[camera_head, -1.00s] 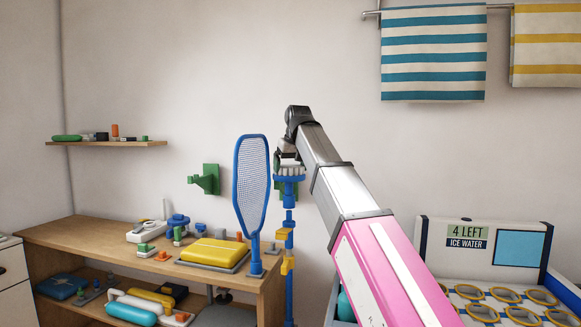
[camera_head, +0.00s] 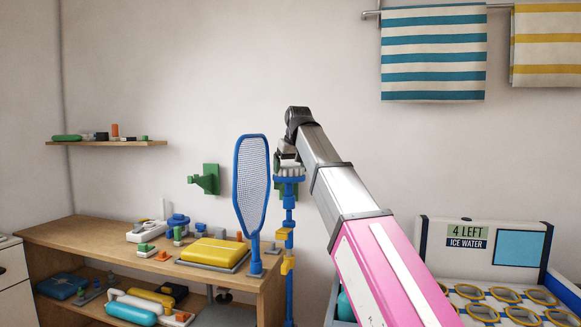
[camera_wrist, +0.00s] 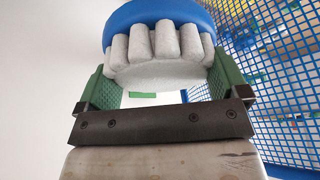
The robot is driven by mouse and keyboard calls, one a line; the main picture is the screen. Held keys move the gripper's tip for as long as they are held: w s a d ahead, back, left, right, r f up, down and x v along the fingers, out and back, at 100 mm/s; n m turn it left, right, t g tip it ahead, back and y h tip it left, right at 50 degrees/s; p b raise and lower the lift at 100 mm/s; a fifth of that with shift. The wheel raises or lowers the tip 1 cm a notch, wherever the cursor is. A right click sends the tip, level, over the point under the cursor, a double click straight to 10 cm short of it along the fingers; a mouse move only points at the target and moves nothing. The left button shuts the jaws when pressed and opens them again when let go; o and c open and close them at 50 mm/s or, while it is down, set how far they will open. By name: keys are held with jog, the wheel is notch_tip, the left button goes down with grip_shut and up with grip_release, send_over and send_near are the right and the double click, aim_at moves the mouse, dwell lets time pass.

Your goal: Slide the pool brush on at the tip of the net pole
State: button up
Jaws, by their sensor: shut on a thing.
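The pool brush (camera_head: 289,180) has a blue body and pale bristles. My gripper (camera_head: 287,163) is shut on its bristle side, and the bristles face up towards my gripper. In the wrist view the green finger pads stand on both sides of the brush's grey bristles (camera_wrist: 158,48). The blue net pole (camera_head: 289,222) stands upright right below the brush, in line with it. Whether the brush's socket is around the pole tip or just above it I cannot tell. The blue net (camera_head: 251,185) stands to the left, close to the brush; it also shows in the wrist view (camera_wrist: 275,70).
Yellow brackets (camera_head: 287,264) hold the pole beside a wooden bench (camera_head: 110,246). A yellow pack (camera_head: 214,252) and small parts lie on the bench. Green wall hooks (camera_head: 206,180) are behind. A white box (camera_head: 485,245) with rings stands at the right.

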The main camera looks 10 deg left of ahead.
aim_at(290, 179)
jog(key=shift+f, duration=2.35)
jog(key=o, duration=0.7)
jog(key=shift+r, duration=0.1)
jog(key=v, duration=1)
jog(key=shift+s+r, duration=0.1)
jog(key=shift+r, duration=0.2)
